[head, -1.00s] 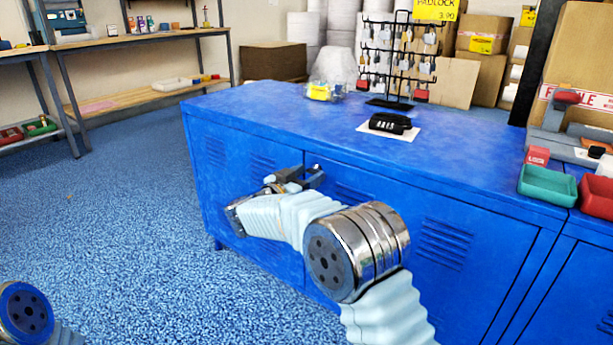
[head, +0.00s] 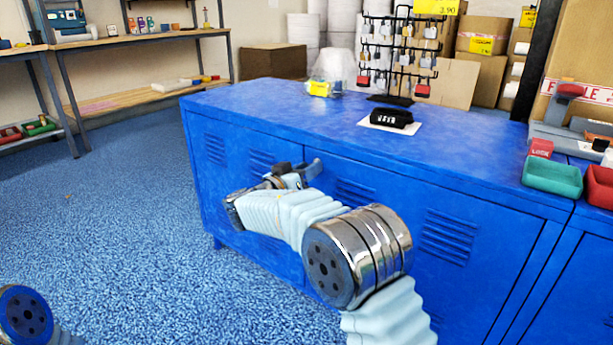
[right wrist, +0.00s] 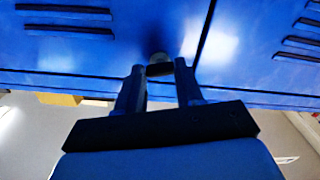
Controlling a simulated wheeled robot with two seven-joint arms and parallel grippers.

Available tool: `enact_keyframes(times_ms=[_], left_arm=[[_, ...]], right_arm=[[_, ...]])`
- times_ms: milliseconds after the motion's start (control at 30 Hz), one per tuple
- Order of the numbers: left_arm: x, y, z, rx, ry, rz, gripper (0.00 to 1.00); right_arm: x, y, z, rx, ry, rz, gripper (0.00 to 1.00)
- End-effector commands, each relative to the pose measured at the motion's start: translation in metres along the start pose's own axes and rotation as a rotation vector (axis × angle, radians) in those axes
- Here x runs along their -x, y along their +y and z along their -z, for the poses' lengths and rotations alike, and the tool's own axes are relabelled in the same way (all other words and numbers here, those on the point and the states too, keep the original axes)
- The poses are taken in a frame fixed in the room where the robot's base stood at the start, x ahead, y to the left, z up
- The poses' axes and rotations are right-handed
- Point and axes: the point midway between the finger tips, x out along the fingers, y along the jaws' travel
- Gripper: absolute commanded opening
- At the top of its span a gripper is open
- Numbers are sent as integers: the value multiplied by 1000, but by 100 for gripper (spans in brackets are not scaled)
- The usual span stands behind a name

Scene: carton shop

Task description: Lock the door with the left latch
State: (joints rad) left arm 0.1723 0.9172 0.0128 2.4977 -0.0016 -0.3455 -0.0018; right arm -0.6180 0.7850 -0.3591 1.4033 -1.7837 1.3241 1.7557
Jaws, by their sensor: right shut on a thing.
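The blue locker cabinet (head: 372,160) has a left door (head: 230,160) and a second door (head: 445,230) beside it. My right gripper (head: 298,174) is at the upper edge of the cabinet front, by the seam between these doors. In the right wrist view its two fingers (right wrist: 160,72) are closed around a small dark and grey knob, the left latch (right wrist: 157,59), against the blue door face. The gripper hides most of the latch in the head view, and its exact angle cannot be told. My left gripper is not in view.
On the cabinet top lie a black combination lock (head: 391,118) on a white card, a padlock rack (head: 400,55) and a clear bag (head: 331,75). Green (head: 553,178) and red (head: 598,187) trays stand at the right. The floor left of the cabinet is clear.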

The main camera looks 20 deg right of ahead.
Motion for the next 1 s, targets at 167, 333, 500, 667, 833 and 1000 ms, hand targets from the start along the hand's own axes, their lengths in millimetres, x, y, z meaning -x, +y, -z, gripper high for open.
enact_keyframes(times_ms=[167,333,500,667,833,1000], left_arm=[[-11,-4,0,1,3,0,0],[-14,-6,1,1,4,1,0],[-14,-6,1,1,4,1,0],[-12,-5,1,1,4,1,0],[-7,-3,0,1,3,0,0],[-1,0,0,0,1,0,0]], right_arm=[[0,-1,-2,164,0,1,6],[0,0,-2,327,-1,0,6],[0,-1,-1,490,0,1,6],[0,0,0,642,-1,0,6],[0,0,1,803,-2,0,6],[0,0,1,958,-1,1,6]])
